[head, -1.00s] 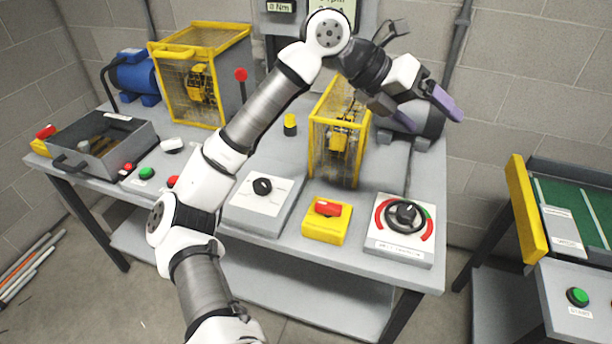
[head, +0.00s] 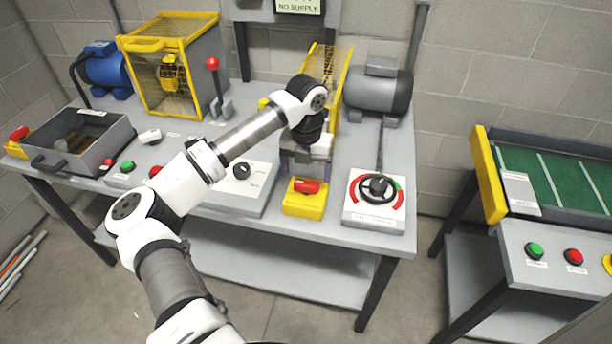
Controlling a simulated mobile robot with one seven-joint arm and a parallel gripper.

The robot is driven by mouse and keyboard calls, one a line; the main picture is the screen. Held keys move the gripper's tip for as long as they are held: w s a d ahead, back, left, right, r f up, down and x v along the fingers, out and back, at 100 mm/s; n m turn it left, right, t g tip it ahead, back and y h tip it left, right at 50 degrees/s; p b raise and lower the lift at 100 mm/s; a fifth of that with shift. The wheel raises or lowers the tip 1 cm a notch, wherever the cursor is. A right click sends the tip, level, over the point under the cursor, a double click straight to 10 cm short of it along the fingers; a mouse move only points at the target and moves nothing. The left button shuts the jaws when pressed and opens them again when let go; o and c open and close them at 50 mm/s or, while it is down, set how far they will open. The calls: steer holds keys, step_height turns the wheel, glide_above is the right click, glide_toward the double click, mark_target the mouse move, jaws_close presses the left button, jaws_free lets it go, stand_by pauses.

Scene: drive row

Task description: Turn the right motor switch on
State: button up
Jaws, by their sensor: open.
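The right motor switch is a yellow box (head: 302,206) with a red handle (head: 307,186) on top, at the front edge of the bench. The handle lies sideways across the box; I cannot tell its setting from this view. My gripper (head: 305,168) points down just behind and above the red handle. Its two purple-grey fingers are apart with nothing seen between them. I cannot tell whether a fingertip touches the box. The grey right motor (head: 378,92) stands at the back right of the bench.
A dial box with a black knob and red-green ring (head: 376,196) sits right of the switch. A white box with a black knob (head: 240,172) is on the left. A yellow-framed guard (head: 343,88) stands behind my gripper. A green-topped table (head: 550,180) is apart at right.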

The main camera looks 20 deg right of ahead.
mark_target(306, 183)
steer(key=shift+f+p, duration=0.4)
steer(key=shift+f, duration=1.65)
steer(key=shift+c, duration=0.4)
steer(key=c, duration=0.9)
